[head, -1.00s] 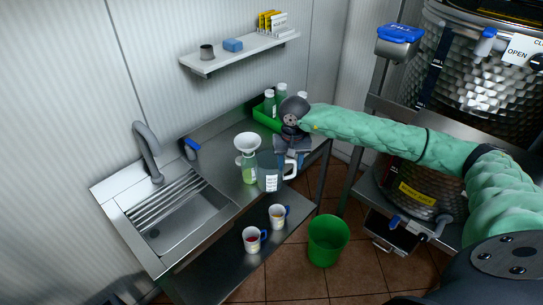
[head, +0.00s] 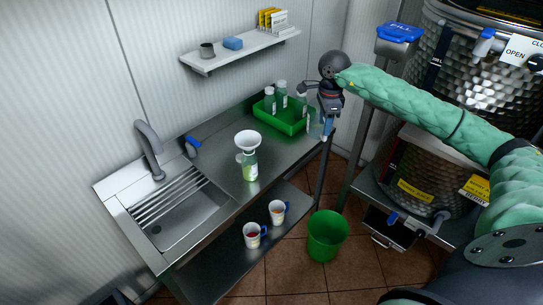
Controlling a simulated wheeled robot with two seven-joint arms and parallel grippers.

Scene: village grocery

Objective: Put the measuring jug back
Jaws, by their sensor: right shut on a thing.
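My right gripper (head: 328,112) is at the back right end of the steel counter, beside the green tray, pointing down. It is shut on the measuring jug (head: 315,130), which shows as a small see-through patch below and left of the jaws. The gripper and tray hide much of the jug, and I cannot tell whether its base touches the counter. My left gripper is out of view.
The green tray (head: 287,124) holds several bottles close to the gripper. A bottle (head: 250,172) with a white funnel (head: 248,140) stands mid-counter. The sink (head: 170,220) is at left, two mugs (head: 277,212) on the lower shelf, a green bin (head: 326,236) on the floor.

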